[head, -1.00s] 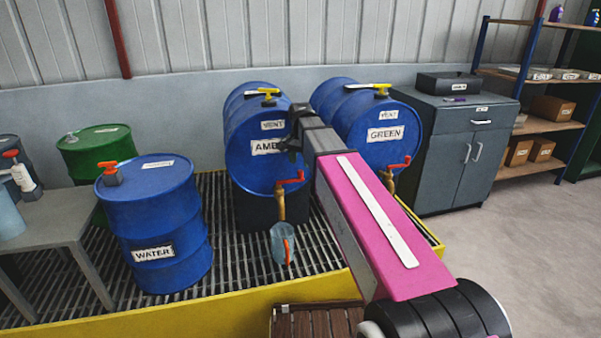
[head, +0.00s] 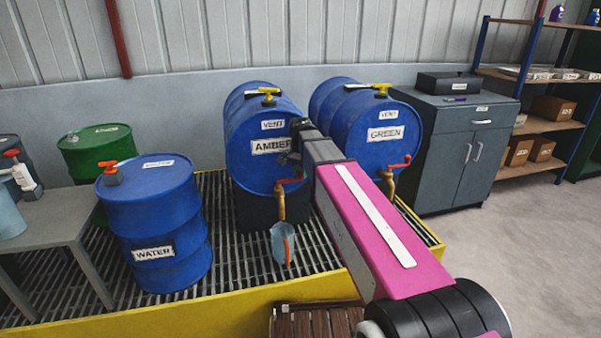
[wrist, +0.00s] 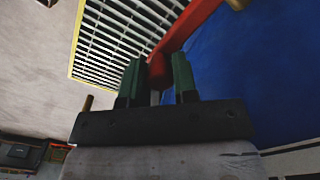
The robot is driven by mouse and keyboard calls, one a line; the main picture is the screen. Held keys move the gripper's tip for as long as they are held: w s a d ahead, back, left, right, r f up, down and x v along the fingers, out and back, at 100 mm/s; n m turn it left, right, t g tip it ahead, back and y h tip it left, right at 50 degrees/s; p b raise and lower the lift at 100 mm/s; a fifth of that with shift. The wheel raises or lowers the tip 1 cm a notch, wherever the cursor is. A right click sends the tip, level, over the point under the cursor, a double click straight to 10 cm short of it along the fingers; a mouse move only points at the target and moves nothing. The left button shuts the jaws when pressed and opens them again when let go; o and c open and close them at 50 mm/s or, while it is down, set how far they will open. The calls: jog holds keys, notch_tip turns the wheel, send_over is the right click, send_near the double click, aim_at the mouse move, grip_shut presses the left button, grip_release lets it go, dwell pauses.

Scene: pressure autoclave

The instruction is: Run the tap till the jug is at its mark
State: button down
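The amber drum (head: 262,165) lies on its side with a brass tap (head: 281,205) at its front. The tap's red lever (head: 292,181) points right. A clear jug (head: 281,246) with an orange grip is below the spout and looks tilted; its mark and level are too small to read. My gripper (head: 285,159) is at the amber drum's front, just above the lever. In the wrist view, the red lever's end (wrist: 158,72) shows between the two green fingertips of my gripper (wrist: 159,64). Whether they press on it is unclear.
The green drum (head: 372,130) with a similar red-levered tap lies to the right. An upright water drum (head: 180,218) stands on the grating at left, beside a grey table (head: 60,225). A yellow edge (head: 150,322) bounds the grating. Open floor (head: 520,250) is at right.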

jog(key=shift+s, duration=0.1)
jog(key=s+a+m, duration=0.2)
jog(key=s+m, duration=0.5)
jog(key=m, duration=0.3)
jog(key=shift+m, duration=0.3)
jog(key=shift+s, duration=0.15)
dwell(0.4)
jog(key=c, duration=0.9)
grip_release()
notch_tip(320, 180, up, 11)
